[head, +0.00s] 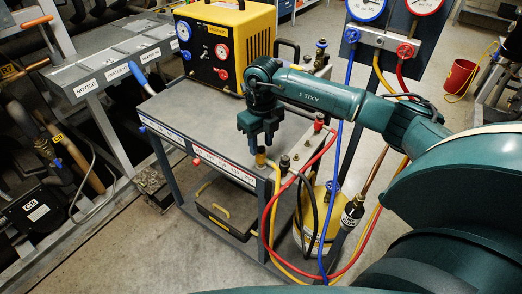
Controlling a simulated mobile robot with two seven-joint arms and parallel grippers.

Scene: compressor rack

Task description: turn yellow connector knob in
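The yellow connector knob (260,158) stands upright at the near right corner of the grey cart, with a yellow hose hanging below it. My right gripper (261,146) points down directly above the knob. Its two dark fingers are spread apart, with the tips at about the knob's top. The fingers partly cover the knob's upper end, and I cannot tell whether they touch it. My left gripper is not in view.
Next to the knob stand a black connector (284,163) and a red connector (318,122) with hoses. A yellow machine with gauges (225,45) stands at the cart's back. The grey cart top (200,110) is mostly clear. A yellow cylinder (318,222) stands below right.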

